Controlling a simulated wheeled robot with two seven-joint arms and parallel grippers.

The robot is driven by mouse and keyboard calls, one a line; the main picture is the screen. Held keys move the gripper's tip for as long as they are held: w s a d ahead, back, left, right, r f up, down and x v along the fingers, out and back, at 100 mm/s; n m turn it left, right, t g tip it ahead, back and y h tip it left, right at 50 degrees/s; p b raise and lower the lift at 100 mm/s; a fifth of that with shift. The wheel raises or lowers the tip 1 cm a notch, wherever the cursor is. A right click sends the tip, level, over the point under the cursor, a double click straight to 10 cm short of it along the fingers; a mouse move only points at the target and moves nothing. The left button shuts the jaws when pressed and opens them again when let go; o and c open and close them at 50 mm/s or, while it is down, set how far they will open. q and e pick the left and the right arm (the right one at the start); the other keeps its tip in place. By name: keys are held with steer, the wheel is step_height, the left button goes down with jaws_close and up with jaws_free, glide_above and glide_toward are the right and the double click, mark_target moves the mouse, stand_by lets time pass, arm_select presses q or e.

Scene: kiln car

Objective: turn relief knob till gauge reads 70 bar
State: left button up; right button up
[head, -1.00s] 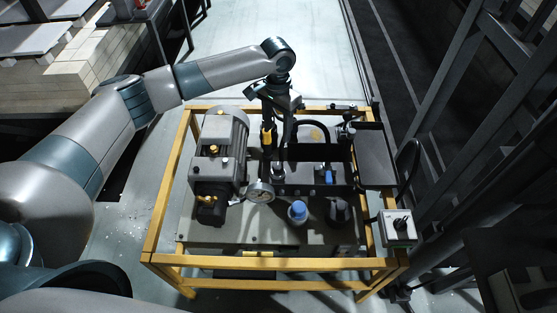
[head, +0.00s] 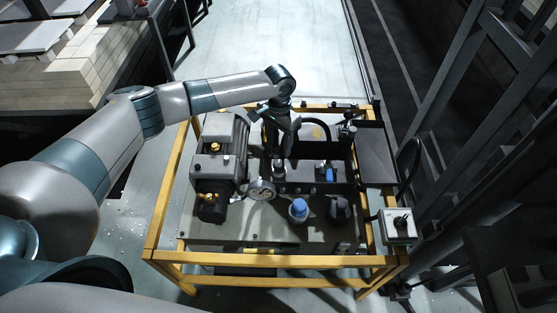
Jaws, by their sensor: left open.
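The pressure gauge (head: 261,190) is a small round white dial at the front middle of the power unit. Its needle reading is too small to tell. A small metallic fitting with a dark top (head: 279,169) stands just behind the gauge; I cannot tell for sure that it is the relief knob. My left gripper (head: 278,152) points down just above and behind this fitting, open, with its dark fingers partly hiding what lies there. I cannot tell whether the fingers touch or surround the fitting. My right gripper is not in view.
A yellow frame (head: 270,261) surrounds the unit. A grey motor (head: 220,140) stands left of the gripper. A blue-capped part (head: 298,209), a blue valve part (head: 329,174) and a black cap (head: 339,209) stand right. A switch box (head: 397,227) hangs at the front right corner.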

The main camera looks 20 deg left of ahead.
mark_target(278, 163)
arm_select(q)
step_height(278, 163, down, 10)
steer(key=shift+r, duration=0.2)
stand_by(0.3)
steer(key=c, duration=1)
steer(key=shift+m+p, duration=0.3)
steer(key=shift+m, duration=2.3)
steer(key=shift+c, duration=0.2)
steer(key=o, duration=1)
steer(key=shift+o, duration=0.2)
steer(key=shift+r, duration=0.1)
step_height(278, 163, up, 17)
steer(key=shift+r, duration=0.15)
